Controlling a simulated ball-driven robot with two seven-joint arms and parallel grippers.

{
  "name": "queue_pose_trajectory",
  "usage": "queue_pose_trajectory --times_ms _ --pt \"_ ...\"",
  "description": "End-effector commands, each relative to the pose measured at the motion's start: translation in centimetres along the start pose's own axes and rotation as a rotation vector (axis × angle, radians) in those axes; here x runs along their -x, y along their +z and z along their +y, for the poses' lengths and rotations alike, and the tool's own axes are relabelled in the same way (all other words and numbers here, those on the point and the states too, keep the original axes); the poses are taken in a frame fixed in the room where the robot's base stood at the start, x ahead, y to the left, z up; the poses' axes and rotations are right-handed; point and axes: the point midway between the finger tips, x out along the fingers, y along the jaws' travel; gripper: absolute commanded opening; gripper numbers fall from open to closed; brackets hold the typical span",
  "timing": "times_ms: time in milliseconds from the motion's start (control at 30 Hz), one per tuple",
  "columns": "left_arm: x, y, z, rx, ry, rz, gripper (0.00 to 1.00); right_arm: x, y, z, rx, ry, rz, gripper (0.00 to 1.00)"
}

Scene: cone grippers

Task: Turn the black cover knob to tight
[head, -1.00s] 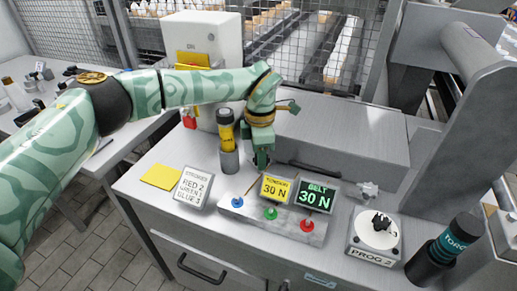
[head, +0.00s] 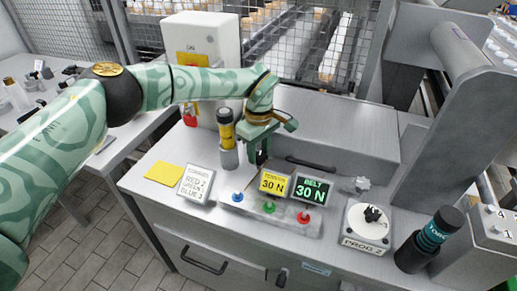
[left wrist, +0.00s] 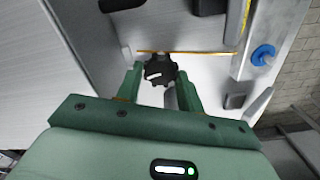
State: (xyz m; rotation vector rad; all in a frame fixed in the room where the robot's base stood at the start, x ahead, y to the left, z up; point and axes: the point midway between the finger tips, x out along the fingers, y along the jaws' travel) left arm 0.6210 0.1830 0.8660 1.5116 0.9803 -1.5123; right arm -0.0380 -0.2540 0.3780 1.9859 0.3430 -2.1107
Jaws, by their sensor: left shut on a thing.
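The black cover knob (left wrist: 160,68) is a lobed black knob with a white mark on its face, seen between the fingertips of my left gripper (left wrist: 158,82) in the left wrist view. The green fingers stand on either side of it and are shut on it. In the head view my left gripper (head: 261,156) points down at the counter behind the yellow tension display (head: 273,182). The knob is mostly hidden there by the fingers. My right gripper is not in view.
A green belt display (head: 313,190), a strip with blue, green and red knobs (head: 269,207), a PROG 2 dial (head: 368,226) and a black torque tool (head: 430,240) stand on the counter.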

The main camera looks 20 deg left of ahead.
Motion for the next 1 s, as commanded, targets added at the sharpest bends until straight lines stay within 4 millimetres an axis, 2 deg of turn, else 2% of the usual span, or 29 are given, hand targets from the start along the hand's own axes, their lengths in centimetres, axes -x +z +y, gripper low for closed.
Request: queue_pose_trajectory --times_ms 400,967,1000 --pt "0.12 0.01 0.16 -0.192 0.004 0.001 0.15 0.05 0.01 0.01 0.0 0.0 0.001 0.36" --pt "0.13 0.01 0.17 -0.221 0.004 0.002 0.15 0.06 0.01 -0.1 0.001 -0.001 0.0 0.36" --pt "0.13 0.01 0.17 -0.221 0.004 0.001 0.46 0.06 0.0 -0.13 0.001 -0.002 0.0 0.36"
